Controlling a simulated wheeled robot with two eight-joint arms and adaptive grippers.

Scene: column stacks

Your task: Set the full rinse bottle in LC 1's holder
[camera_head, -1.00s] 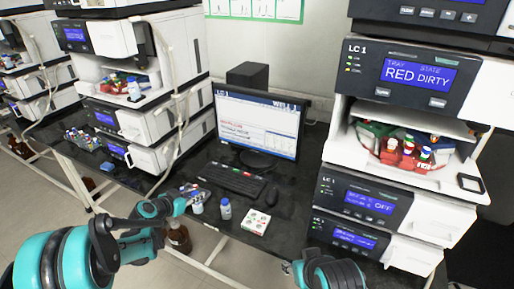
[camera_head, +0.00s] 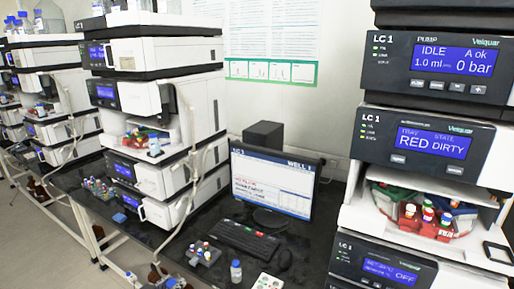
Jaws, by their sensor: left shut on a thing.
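The LC 1 stack (camera_head: 425,143) stands at the right; its pump panel (camera_head: 440,62) reads IDLE and 0 bar, and the panel below reads RED DIRTY. No bottle holder of LC 1 is clearly visible; the top of the stack is cut off. My left gripper (camera_head: 178,283) shows only in part at the bottom edge, shut on what looks like a small blue-capped bottle (camera_head: 171,282). Most of the gripper is cut off. Another clear, blue-capped bottle (camera_head: 236,271) stands on the bench, apart from the gripper. My right gripper is out of view.
A vial rack (camera_head: 203,254), keyboard (camera_head: 243,239), mouse (camera_head: 284,261) and white tray (camera_head: 267,283) lie on the dark bench before the monitor (camera_head: 272,183). LC 1's open bay holds red trays with vials (camera_head: 428,217). More instrument stacks (camera_head: 160,110) stand left.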

